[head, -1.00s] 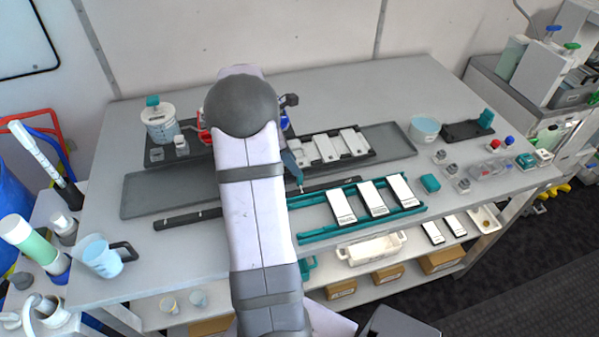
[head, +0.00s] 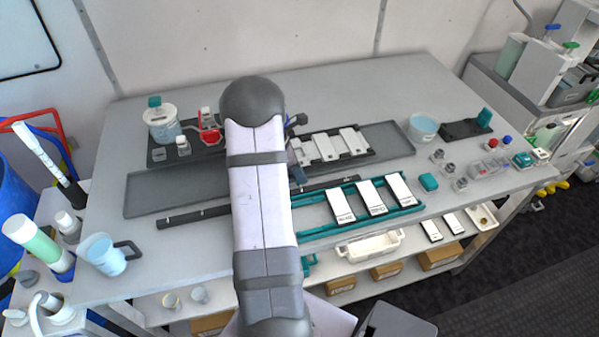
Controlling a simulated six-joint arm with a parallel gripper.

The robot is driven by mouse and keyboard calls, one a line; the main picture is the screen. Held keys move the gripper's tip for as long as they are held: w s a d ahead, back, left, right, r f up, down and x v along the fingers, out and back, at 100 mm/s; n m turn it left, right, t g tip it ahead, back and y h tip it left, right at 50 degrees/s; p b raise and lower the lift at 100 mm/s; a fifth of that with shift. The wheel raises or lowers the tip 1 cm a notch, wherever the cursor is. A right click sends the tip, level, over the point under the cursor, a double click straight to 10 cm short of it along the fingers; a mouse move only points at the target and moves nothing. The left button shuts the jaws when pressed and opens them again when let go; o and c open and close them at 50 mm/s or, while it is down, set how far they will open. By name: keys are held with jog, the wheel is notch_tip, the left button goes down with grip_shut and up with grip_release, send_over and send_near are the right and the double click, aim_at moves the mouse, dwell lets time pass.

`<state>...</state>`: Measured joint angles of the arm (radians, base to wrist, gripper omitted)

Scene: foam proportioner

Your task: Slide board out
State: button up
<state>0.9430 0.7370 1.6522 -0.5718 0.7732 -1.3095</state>
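A long grey board or tray (head: 160,193) lies flat on the bench, running behind my arm; a similar grey strip shows on the right (head: 392,140). A dark rack (head: 368,157) holding several white plates stands in front of that right strip. I cannot tell which of these is the task's board. My gripper (head: 297,174) is mostly hidden by my arm; only a small dark part shows just left of the dark rack. Its fingers and any contact are not clear.
A teal rack (head: 325,232) with several white labelled plates lies at the front. A dark bar (head: 190,217) runs behind it. A white bucket (head: 163,122) and a red clamp-like part (head: 209,133) stand at back left. A jug (head: 102,257) is front left.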

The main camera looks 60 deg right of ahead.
grip_shut()
jog(key=s+d+p, duration=0.3)
jog(key=s+d, duration=0.7)
jog(key=shift+s+d+r, duration=0.1)
jog(key=shift+s+d, duration=0.3)
jog(key=shift+o, duration=2.4)
grip_release()
jog(key=shift+o, duration=0.9)
jog(key=shift+s+d, duration=0.15)
jog(key=shift+w, duration=0.2)
jog(key=b+v, duration=0.3)
jog(key=v, duration=0.4)
jog(key=shift+s, duration=0.1)
